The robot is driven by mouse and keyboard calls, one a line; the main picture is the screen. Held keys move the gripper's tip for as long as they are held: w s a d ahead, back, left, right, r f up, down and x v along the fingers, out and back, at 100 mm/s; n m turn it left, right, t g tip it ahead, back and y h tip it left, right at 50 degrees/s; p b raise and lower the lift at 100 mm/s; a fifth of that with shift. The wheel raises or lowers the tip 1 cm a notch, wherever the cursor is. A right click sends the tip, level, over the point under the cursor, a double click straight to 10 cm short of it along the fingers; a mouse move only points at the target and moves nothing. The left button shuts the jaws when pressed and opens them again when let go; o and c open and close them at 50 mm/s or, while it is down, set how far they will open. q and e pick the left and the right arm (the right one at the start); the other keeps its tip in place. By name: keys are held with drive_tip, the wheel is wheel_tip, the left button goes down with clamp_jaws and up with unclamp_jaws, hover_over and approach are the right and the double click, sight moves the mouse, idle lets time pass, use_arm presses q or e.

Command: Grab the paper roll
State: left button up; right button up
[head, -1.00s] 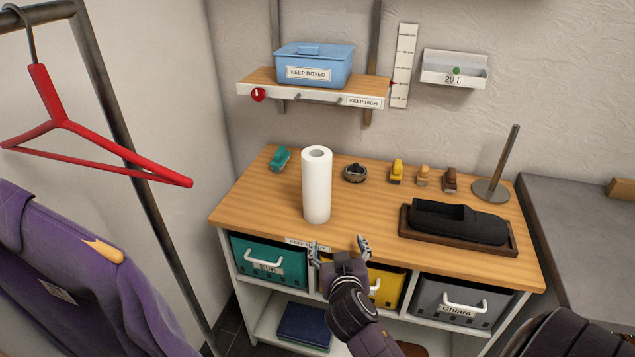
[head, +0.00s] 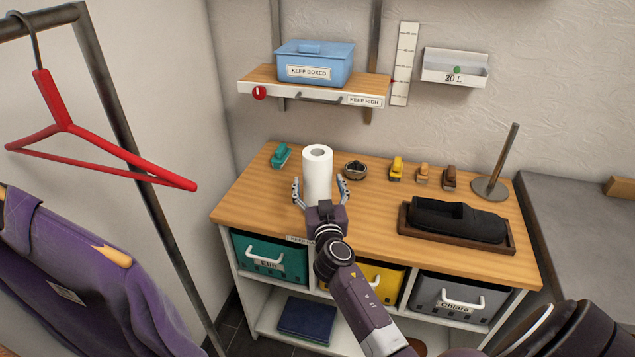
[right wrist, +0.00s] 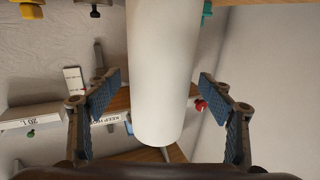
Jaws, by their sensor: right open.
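The white paper roll (head: 317,172) stands upright on the wooden counter, left of its middle. My right gripper (head: 319,187) is open, with one finger on each side of the roll's lower half. In the right wrist view the roll (right wrist: 164,70) lies between the two open fingers (right wrist: 158,98), with a visible gap on each side. The gripper's palm hides the foot of the roll in the head view. My left gripper is not in view.
A shelf (head: 300,92) with a blue box (head: 314,62) hangs above. A red hanger (head: 100,145) is at left.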

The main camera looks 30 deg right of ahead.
drive_tip(key=shift+x, duration=1.15)
drive_tip(key=shift+c, duration=0.4)
drive_tip(key=c, duration=1.2)
